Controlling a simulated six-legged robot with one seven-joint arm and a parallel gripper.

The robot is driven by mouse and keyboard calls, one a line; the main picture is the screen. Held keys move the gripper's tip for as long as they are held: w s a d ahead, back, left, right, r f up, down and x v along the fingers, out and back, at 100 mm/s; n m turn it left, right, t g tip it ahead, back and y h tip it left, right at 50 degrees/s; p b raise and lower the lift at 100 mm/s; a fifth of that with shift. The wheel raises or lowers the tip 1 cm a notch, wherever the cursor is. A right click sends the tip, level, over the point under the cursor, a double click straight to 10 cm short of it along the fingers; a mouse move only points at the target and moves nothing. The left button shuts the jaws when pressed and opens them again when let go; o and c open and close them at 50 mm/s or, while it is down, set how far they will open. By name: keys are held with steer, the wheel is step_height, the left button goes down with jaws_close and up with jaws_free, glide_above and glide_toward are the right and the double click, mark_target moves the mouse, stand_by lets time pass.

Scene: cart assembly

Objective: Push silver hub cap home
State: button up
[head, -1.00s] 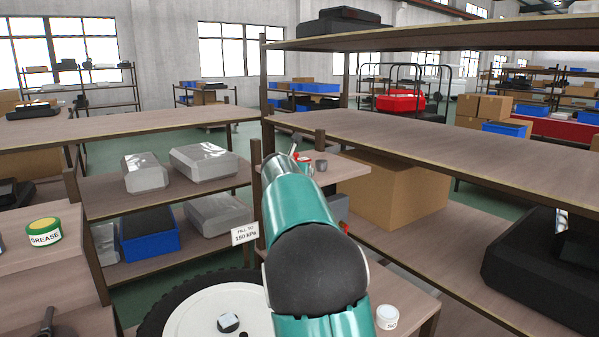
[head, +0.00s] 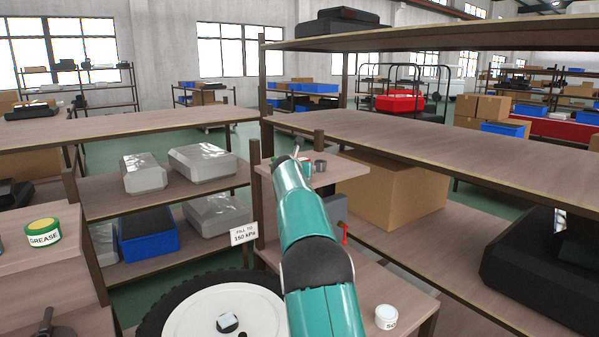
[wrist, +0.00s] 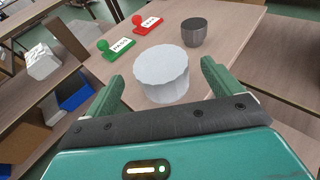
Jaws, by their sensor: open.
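A pale silver-grey cap with a scalloped rim (wrist: 162,75), which looks like the hub cap, stands upright on a small wooden shelf (wrist: 228,28) in the wrist view. My gripper (wrist: 163,68) is open. Its green fingers appear left and right of the cap, with a visible gap on each side; I cannot tell how deep the cap sits between them. In the head view my arm hides the gripper and the cap. A wheel (head: 190,310) with a black tyre and white disc lies at the bottom, with a small silver-and-dark hub piece (head: 228,322) at its centre.
A dark grey cup (wrist: 193,32), a green stamp (wrist: 116,48) and a red stamp (wrist: 147,23) stand beyond the cap. A cardboard box (head: 395,190) sits right of the small shelf. A grease tin (head: 43,232) and a white tub (head: 387,317) stand on nearby surfaces.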

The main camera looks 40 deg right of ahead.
steer(key=shift+x, duration=2.05)
steer(key=shift+s+f, duration=0.1)
steer(key=shift+f, duration=0.05)
steer(key=c, duration=1.1)
